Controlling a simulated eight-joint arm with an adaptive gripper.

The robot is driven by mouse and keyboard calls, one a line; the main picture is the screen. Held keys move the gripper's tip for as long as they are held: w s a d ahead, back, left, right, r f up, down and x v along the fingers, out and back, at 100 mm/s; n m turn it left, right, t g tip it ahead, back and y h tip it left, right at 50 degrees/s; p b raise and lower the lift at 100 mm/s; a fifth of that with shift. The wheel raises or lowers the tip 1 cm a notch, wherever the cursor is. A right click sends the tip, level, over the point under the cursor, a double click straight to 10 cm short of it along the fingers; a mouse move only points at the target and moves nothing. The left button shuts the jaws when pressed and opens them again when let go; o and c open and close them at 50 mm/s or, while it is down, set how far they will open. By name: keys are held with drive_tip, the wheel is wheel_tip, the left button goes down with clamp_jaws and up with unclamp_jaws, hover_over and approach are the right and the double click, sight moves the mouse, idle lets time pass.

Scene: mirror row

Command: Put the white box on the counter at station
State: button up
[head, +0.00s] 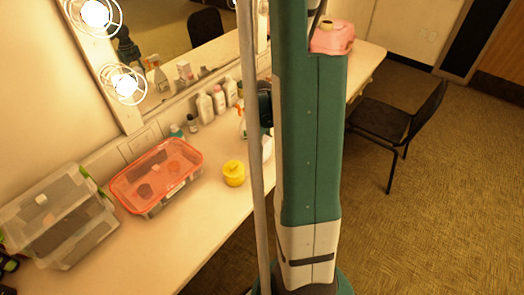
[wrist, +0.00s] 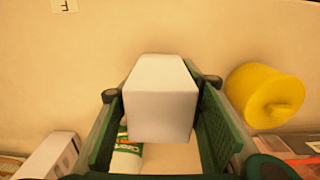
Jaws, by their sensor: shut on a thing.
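In the wrist view, the white box (wrist: 162,115) sits between the two green fingers of my gripper (wrist: 161,88), which is shut on it. The box looks upright between the pads. The pale counter (wrist: 230,35) fills the view behind it; whether the box touches the counter I cannot tell. A small tag with a dark letter (wrist: 64,5) lies at the top left of the wrist view. The counter (head: 200,225) also runs along the wall in the head view. There my arm hides most of the gripper, and I cannot make out the box.
A yellow container (wrist: 264,95) stands close to the right of my gripper; it also shows in the head view (head: 234,174). An orange-rimmed bin (head: 158,177) and a clear bin (head: 60,218) stand at left. Bottles (head: 205,107) line the mirror. A black chair (head: 385,120) stands at right.

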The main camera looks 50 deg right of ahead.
drive_tip(key=shift+f, duration=0.3)
drive_tip(key=o, duration=0.9)
drive_tip(key=shift+r, duration=0.1)
drive_tip(key=shift+r, duration=0.25)
drive_tip(key=shift+r+p, duration=0.95)
drive_tip(key=shift+r, duration=4.95)
